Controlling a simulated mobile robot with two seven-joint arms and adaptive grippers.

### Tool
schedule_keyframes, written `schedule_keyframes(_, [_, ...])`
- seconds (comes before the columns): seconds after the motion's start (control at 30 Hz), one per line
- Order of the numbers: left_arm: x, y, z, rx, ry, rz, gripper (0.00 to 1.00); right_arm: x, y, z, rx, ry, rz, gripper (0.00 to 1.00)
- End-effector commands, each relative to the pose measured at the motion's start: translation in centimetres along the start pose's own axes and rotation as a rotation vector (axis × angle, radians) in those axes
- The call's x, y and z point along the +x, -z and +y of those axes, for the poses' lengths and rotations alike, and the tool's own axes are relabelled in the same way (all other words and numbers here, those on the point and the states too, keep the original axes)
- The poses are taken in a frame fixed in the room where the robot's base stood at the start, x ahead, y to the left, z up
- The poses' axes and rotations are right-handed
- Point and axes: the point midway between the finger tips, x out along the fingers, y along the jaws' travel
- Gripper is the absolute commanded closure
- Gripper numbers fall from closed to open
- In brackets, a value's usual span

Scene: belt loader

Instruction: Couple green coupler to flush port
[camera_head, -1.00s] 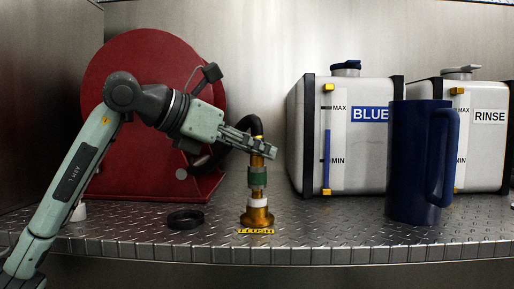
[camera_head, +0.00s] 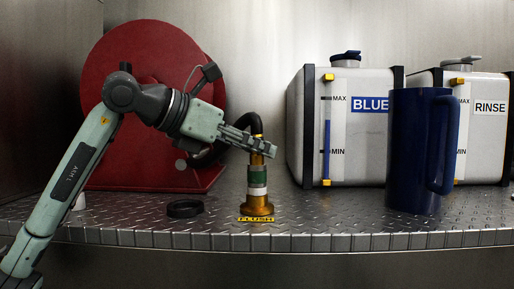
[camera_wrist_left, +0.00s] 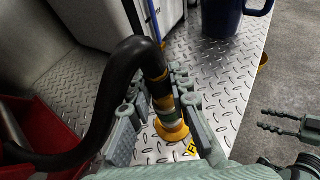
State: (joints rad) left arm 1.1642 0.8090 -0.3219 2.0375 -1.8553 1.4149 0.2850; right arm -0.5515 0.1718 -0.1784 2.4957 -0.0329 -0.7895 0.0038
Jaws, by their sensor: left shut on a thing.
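The green coupler (camera_head: 257,176) stands upright, brass above with a green band, on the black hose. My left gripper (camera_head: 262,146) is shut on its upper brass part. In the left wrist view the fingers (camera_wrist_left: 168,104) flank the coupler. Directly below is the flush port (camera_head: 257,212), a brass fitting with a white ring and a yellow FLUSH label. The coupler's green band meets the white ring with no clear gap; whether it is locked on cannot be told. My right gripper (camera_wrist_left: 264,119) shows in the left wrist view, empty with fingers apart.
A black ring (camera_head: 185,208) lies left of the port on the metal deck. The red hose reel (camera_head: 125,90) stands behind my arm. The BLUE tank (camera_head: 370,150), RINSE tank (camera_head: 483,150) and a blue jug (camera_head: 412,150) stand to the right.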

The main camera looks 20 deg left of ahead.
Motion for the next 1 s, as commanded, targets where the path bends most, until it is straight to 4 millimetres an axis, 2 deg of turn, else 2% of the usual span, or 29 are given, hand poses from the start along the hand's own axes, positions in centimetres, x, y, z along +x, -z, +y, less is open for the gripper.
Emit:
schedule_keyframes(0.07, [0.2, 0.4, -0.1, -0.001, 0.002, 0.011, 1.0, 0.0, 0.0, 0.0, 0.0, 0.0, 0.0, 0.6])
schedule_keyframes(0.1, [0.2, 0.4, -0.1, -0.001, 0.003, 0.012, 0.79, 0.0, 0.0, 0.0, 0.0, 0.0, 0.0, 0.6])
schedule_keyframes(0.3, [0.2, 0.4, -0.1, 0.0, 0.002, 0.011, 0.57, 0.0, 0.0, 0.0, 0.0, 0.0, 0.0, 0.6])
schedule_keyframes(0.57, [0.1, 0.3, 0.0, -0.001, 0.002, 0.01, 0.57, 0.0, 0.0, 0.0, 0.0, 0.0, 0.0, 0.6])
schedule_keyframes(0.67, [-0.5, 0.3, 0.0, -0.001, 0.0, 0.009, 0.57, 0.0, 0.0, 0.0, 0.0, 0.0, 0.0, 0.6])
schedule_keyframes(0.77, [-1.8, 0.2, 0.1, -0.001, -0.002, 0.008, 0.57, 0.0, 0.0, 0.0, 0.0, 0.0, 0.0, 0.6])
schedule_keyframes(1.0, [-7.0, 0.2, 0.1, 0.0, -0.004, 0.008, 0.57, 0.0, 0.0, 0.0, 0.0, 0.0, 0.0, 0.6])
